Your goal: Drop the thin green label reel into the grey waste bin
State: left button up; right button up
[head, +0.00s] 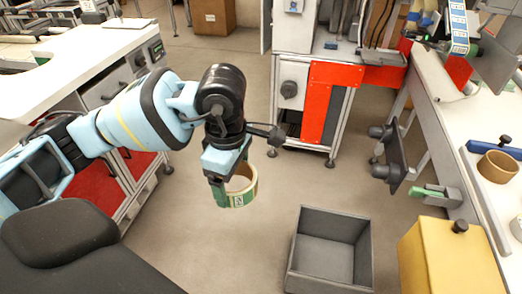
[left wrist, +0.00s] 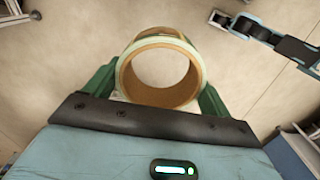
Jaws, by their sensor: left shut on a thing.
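The thin green label reel (head: 250,194) is a ring with a tan inner core and a green and white outer band. My left gripper (head: 232,190) is shut on its wall and holds it up in the air, left of the bin. In the left wrist view the reel (left wrist: 125,75) sits between the green fingers, its round hole facing the camera. The grey waste bin (head: 346,224) stands on the floor at lower middle right, open at the top; its visible inside is empty. My right gripper is not clearly in view.
A yellow container (head: 450,262) stands right of the bin. A long white bench (head: 450,110) runs along the right side with a tan reel (head: 498,166) on it. A white-topped cabinet (head: 85,60) stands at left. Bare floor lies between the reel and the bin.

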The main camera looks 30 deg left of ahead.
aim_at(252, 175)
pick_arm(q)
jog(key=d+m, duration=0.1)
jog(key=m, duration=0.4)
jog(key=w+m, duration=0.1)
jog(key=m, duration=0.4)
jog(key=d+m, duration=0.1)
jog(key=m, duration=0.4)
jog(key=shift+w+d+r+m, duration=0.2)
jog(key=shift+d+r+m, duration=0.05)
jog(key=shift+d+m, duration=0.05)
jog(key=m, duration=0.4)
jog(key=shift+w+d, duration=0.15)
jog(key=shift+d, duration=0.2)
jog(key=shift+w+d, duration=0.1)
